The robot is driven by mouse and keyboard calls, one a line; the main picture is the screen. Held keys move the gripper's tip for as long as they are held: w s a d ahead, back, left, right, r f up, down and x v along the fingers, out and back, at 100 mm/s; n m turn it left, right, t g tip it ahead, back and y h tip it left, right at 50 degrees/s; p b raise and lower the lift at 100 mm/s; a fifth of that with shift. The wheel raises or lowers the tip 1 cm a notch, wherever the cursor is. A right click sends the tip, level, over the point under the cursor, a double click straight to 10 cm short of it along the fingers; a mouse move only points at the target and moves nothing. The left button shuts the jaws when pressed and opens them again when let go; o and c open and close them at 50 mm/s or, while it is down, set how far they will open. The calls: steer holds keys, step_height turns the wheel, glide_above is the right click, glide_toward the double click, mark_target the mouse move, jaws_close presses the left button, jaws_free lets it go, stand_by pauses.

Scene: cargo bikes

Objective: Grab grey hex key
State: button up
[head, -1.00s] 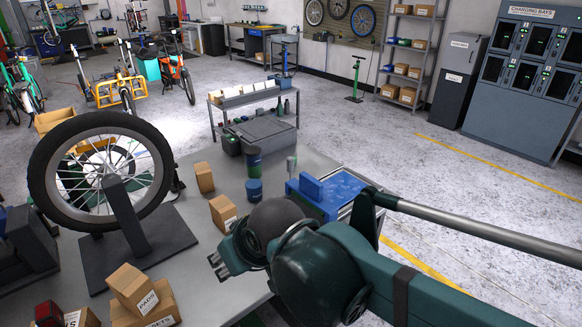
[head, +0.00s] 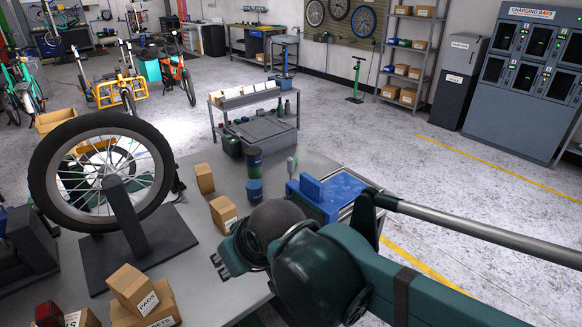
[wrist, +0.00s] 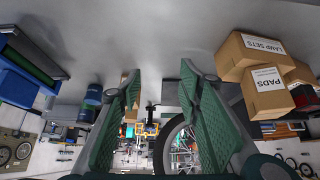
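I cannot make out a grey hex key in either view; it may be hidden or too small to tell. My gripper (head: 222,262) hangs over the grey workbench (head: 205,285), left of the blue case in the head view. In the wrist view my gripper (wrist: 158,90) shows two green fingers spread apart with nothing between their tips. The grey bench top (wrist: 150,30) fills the upper part of that view.
A wheel on a stand (head: 120,210) takes up the bench's left. Cardboard boxes (head: 140,290) lie in front, with smaller boxes (head: 222,212) behind. Blue cans (head: 254,190) and a blue case (head: 325,195) stand farther back. Bare bench lies left of my gripper.

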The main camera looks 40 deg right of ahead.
steer(key=shift+r, duration=0.1)
steer(key=w+d+r+m+p, duration=0.1)
steer(key=w+d+r+p, duration=0.55)
steer(key=w, duration=0.35)
steer(key=m+g+h+p, duration=0.1)
steer(key=m+g+p, duration=0.2)
steer(key=p, duration=1.1)
glide_above(292, 160)
steer(key=s+a, duration=0.1)
steer(key=s, duration=0.1)
step_height(292, 160, down, 6)
steer(key=shift+w+f, duration=0.1)
steer(key=shift+f, duration=0.15)
steer(key=shift+d+f, duration=0.2)
steer(key=shift+f, duration=0.05)
steer(key=shift+f, duration=0.1)
steer(key=shift+x, duration=1.2)
